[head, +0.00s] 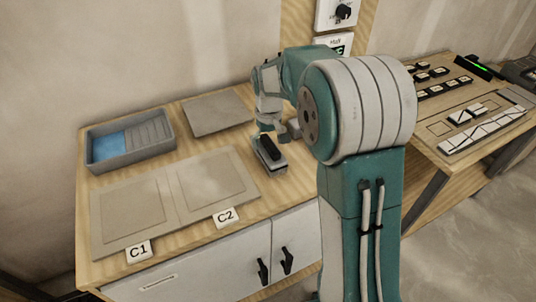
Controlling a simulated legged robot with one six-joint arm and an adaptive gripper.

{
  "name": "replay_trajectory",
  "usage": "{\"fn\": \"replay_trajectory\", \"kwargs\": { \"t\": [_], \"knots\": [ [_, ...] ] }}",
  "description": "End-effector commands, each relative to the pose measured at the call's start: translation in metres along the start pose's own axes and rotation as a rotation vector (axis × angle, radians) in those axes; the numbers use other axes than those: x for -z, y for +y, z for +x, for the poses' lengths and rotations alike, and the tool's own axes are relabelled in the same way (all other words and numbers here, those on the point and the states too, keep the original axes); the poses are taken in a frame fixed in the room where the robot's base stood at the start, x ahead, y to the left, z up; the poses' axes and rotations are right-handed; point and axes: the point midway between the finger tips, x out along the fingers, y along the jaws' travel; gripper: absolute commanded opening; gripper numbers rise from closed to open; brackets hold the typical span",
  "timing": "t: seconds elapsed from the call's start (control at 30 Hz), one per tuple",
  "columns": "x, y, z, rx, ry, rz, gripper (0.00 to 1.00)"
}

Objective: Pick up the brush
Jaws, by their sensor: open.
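The brush appears to be the small block with a black handle on top and a pale grey base (270,155). It lies on the wooden worktop, just right of the grey board marked C2. My gripper (277,129) is above and just behind the brush, pointing down, with its fingers apart. I see no object held in it. The fingertips are small here, and my own arm covers part of the area to their right. Whether the fingers touch the brush handle is too small to tell.
On the wooden worktop (86,195) stand a grey tray with blue water (146,165), a flat grey slab (217,112) and a board with two panels (171,209), tagged C1 and C2. A second table (419,159) with tiles is at right.

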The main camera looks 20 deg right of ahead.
Motion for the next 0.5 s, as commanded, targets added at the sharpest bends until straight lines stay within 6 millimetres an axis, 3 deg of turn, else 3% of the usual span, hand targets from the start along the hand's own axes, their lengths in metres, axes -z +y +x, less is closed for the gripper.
{"fn": "replay_trajectory", "kwargs": {
  "t": [0.2,0.5],
  "knots": [
    [-0.002,-0.001,0.035,0.003,-0.002,0.002,1.0],
    [-0.002,-0.003,0.043,0.0,0.001,0.001,1.0]
  ]
}}
